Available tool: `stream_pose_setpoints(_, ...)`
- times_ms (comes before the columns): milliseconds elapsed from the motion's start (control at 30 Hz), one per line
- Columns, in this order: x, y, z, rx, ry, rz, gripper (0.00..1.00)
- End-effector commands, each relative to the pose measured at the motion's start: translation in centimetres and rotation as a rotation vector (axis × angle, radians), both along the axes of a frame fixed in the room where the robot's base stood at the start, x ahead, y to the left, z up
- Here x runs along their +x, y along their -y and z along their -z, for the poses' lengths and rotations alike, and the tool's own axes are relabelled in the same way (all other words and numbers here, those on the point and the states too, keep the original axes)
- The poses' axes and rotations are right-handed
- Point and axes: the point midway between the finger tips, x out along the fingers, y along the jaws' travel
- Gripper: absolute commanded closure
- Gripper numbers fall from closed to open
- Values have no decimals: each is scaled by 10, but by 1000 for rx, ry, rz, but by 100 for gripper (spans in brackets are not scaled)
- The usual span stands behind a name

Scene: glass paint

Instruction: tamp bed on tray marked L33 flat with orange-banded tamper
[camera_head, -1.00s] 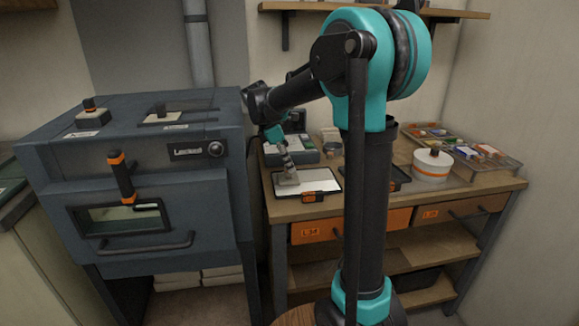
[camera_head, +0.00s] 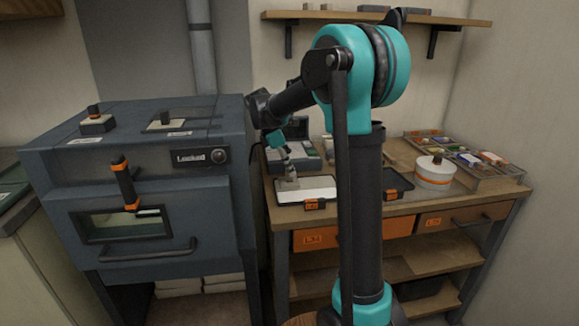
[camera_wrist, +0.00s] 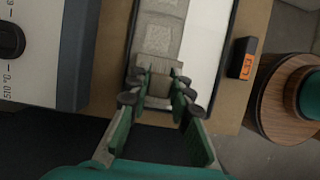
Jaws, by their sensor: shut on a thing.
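My gripper (camera_wrist: 158,90) is shut on the grey-brown handle of a tamper. The tamper's flat grey head (camera_head: 289,184) is at the left part of a white bed (camera_head: 318,187). The bed lies in a dark-rimmed tray (camera_head: 290,206) on the bench. In the wrist view the textured grey head (camera_wrist: 158,42) is over the bed (camera_wrist: 206,42), close to the tray's left side. I cannot tell whether it touches the bed. An orange-labelled black clip (camera_wrist: 245,62) is at the tray edge; its label is too small to read. No orange band is visible on the held tamper.
A second dark tray (camera_head: 398,194) lies to the right, partly behind my arm. A white round pot with an orange band (camera_head: 434,172) and a compartment tray (camera_head: 480,168) stand farther right. A kiln (camera_head: 160,190) is close on the left, its display reading "Locked".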

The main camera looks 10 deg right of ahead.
Motion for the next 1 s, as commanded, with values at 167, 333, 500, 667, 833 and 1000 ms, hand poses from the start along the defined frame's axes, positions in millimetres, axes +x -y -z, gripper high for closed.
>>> stream_pose_setpoints(167, 0, 0, 9, 0, 0, 0, 100)
stream_pose_setpoints(333, 0, 0, 10, 0, 0, 0, 100)
stream_pose_setpoints(500, 0, 0, 10, 0, 0, 0, 100)
stream_pose_setpoints(667, 0, 0, 10, 0, 0, 0, 100)
stream_pose_setpoints(833, 0, 0, 12, 0, 0, 0, 100)
stream_pose_setpoints(1000, 0, 0, 14, 0, 0, 0, 100)
